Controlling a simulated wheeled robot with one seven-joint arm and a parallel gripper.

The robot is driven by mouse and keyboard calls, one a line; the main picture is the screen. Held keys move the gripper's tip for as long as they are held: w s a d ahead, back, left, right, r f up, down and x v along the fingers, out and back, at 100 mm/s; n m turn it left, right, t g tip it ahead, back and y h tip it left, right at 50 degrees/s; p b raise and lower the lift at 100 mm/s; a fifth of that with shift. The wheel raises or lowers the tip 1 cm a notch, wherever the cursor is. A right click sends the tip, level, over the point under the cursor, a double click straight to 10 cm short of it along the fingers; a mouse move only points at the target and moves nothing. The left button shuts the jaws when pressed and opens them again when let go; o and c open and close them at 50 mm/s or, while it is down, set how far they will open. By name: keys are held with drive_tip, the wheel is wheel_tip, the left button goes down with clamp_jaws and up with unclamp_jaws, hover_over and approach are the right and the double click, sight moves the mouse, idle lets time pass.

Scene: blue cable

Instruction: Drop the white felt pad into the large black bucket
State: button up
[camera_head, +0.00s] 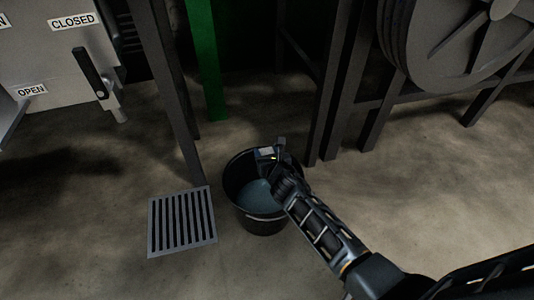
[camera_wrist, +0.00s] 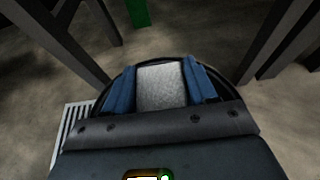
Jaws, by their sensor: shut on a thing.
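The large black bucket (camera_head: 232,187) stands on the floor at the middle of the head view. Its inside looks bluish grey, and part of its rim shows in the wrist view (camera_wrist: 124,71). My gripper (camera_head: 268,154) is over the bucket's opening. In the wrist view, the two blue fingers of my gripper (camera_wrist: 161,86) are shut on the white felt pad (camera_wrist: 161,85), one on each side. The pad also shows as a small pale patch in the head view (camera_head: 266,151). My gripper and forearm hide the bucket's right side.
A metal floor grate (camera_head: 182,222) lies left of the bucket. Dark metal posts (camera_head: 172,95) and a green post (camera_head: 207,60) stand behind it. A machine with a large wheel (camera_head: 455,45) is at the upper right. A grey cabinet (camera_head: 55,55) is at the upper left.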

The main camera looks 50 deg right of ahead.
drive_tip(key=shift+f+b, duration=1.35)
drive_tip(key=shift+f, duration=0.35)
drive_tip(key=o, duration=1.1)
drive_tip(key=shift+r, duration=0.1)
drive_tip(key=p+v, duration=0.3)
drive_tip(key=v, duration=0.4)
drive_tip(key=shift+s+a, duration=0.25)
drive_tip(key=shift+s, duration=0.05)
drive_tip(key=shift+r, duration=0.1)
